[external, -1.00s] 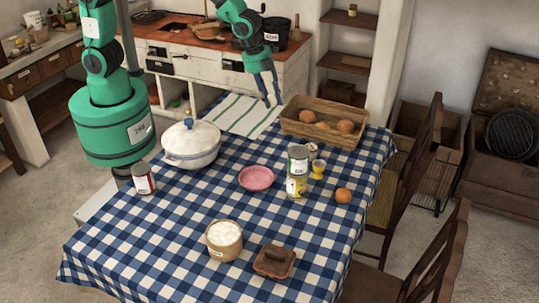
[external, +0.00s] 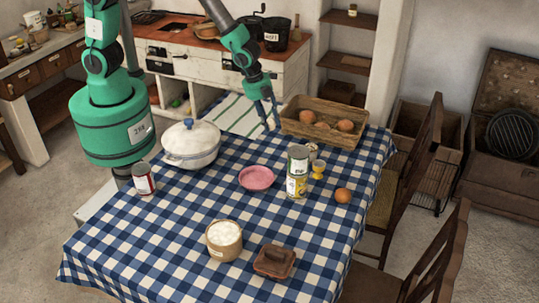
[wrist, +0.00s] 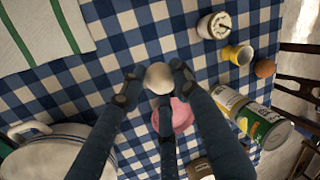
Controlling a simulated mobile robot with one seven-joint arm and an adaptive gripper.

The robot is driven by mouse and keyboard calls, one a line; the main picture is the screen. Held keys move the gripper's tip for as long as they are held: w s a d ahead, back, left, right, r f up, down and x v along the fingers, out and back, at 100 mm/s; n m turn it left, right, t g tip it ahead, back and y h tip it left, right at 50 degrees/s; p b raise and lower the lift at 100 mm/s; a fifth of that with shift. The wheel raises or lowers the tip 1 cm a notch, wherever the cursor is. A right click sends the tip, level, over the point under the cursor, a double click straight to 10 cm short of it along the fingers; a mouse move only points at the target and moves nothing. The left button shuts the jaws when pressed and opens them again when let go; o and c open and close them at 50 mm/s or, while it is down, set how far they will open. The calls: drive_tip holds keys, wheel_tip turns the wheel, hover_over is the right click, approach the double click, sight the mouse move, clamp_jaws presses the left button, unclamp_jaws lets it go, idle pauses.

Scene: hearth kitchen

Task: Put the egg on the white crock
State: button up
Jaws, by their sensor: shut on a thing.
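My gripper (external: 271,125) hangs over the far part of the table, left of the wicker basket. In the wrist view my gripper (wrist: 155,80) is shut on a pale, cream-coloured egg (wrist: 158,75), with the fingers around it. A tan-sided crock with a white top (external: 224,240) stands near the front of the table, well away from my gripper. A lidded white pot with a blue knob (external: 191,147) stands at the left. I cannot tell which is the white crock.
A pink dish (external: 257,178), stacked tins (external: 298,172), a yellow egg cup (external: 318,169) and a brown egg (external: 343,195) stand mid-table. The basket (external: 325,132) holds brown eggs.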

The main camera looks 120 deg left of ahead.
drive_tip(key=shift+w, duration=0.1)
drive_tip(key=b, duration=0.2)
approach(313, 147)
drive_tip(key=shift+w+a+f, duration=0.15)
drive_tip(key=shift+a+f, duration=0.2)
drive_tip(key=shift+f, duration=0.4)
drive_tip(key=shift+w+a, duration=0.15)
drive_tip(key=shift+w, duration=0.45)
drive_tip(key=shift+f+b, duration=0.75)
drive_tip(key=shift+f, duration=1)
drive_tip(key=shift+f, duration=0.15)
drive_tip(key=o, duration=0.8)
